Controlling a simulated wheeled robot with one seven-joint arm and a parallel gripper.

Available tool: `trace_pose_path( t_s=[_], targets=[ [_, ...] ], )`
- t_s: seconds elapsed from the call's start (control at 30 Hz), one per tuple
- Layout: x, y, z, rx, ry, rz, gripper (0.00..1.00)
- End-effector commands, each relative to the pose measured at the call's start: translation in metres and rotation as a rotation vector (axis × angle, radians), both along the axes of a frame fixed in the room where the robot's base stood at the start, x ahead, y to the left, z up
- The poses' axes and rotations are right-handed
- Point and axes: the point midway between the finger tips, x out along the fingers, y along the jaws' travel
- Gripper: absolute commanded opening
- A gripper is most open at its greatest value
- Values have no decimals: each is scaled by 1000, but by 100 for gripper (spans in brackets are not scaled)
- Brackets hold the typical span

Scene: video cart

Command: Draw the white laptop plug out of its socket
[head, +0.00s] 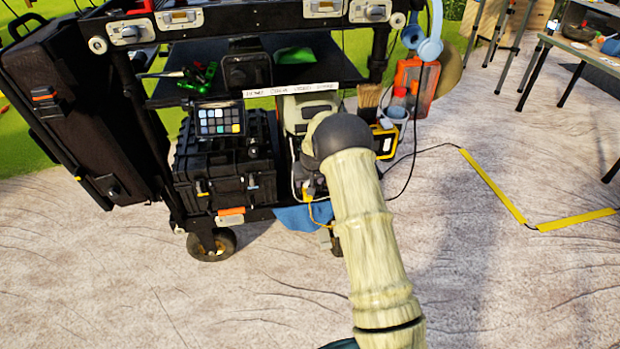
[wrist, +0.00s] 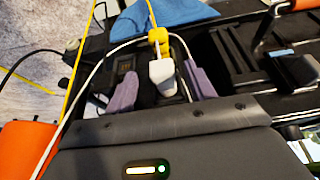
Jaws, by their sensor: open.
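In the wrist view the white laptop plug (wrist: 162,74) sits between the two purple-grey fingers of my gripper (wrist: 162,88). The fingers are open, one on each side of the plug, with dark gaps showing beside it. A yellow plug or connector (wrist: 158,38) is just beyond the white plug, with a yellow cable rising from it. A white cable (wrist: 95,75) arcs past on the left. The socket face under the white plug is hidden. In the head view my arm covers the gripper and the white plug.
The black cart (head: 262,213) holds a black hard case (head: 215,170) left of my arm. A blue cloth (head: 298,217) hangs at the lower shelf edge. A yellow device (head: 385,141) and an orange case (head: 417,85) are right. The wrist view shows an orange object (wrist: 25,145) at left.

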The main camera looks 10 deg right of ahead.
Motion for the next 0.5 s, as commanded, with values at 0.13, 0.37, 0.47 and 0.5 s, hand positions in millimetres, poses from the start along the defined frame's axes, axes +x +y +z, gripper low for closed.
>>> trace_pose_path(
  t_s=[0.13,0.37,0.47,0.5],
  targets=[
    [3,2,-7,0,-1,2,55],
    [3,2,-6,0,0,2,55],
    [3,2,-6,0,0,2,37],
    [3,2,-6,1,0,1,29]
  ],
)
